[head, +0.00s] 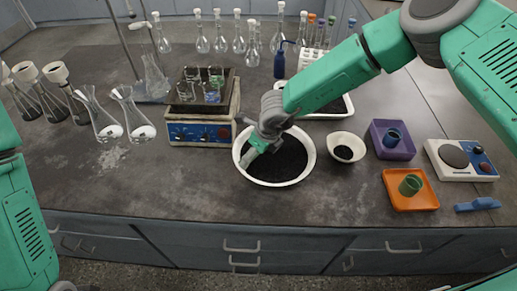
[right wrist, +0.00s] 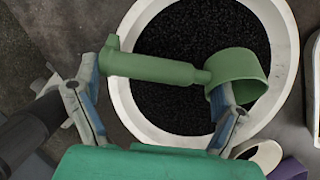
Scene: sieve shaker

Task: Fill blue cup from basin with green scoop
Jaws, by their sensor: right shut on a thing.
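The white basin (head: 238,150) holds black granules and stands near the front middle of the bench. My right gripper (head: 262,146) is over it, shut on the green scoop (right wrist: 160,68). In the right wrist view the scoop's handle spans between the fingers, with its round cup at the right over the basin's rim side (right wrist: 288,60). I cannot tell whether the scoop holds granules. My left gripper is not visible.
A small white bowl (head: 345,138) with black granules sits between basin and purple tray. An orange tray (head: 425,203) with a green cup (head: 411,184), a scale (head: 462,158) and a blue brush-like item (head: 477,204) lie right. The shaker (head: 200,132) stands left; flasks line the back.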

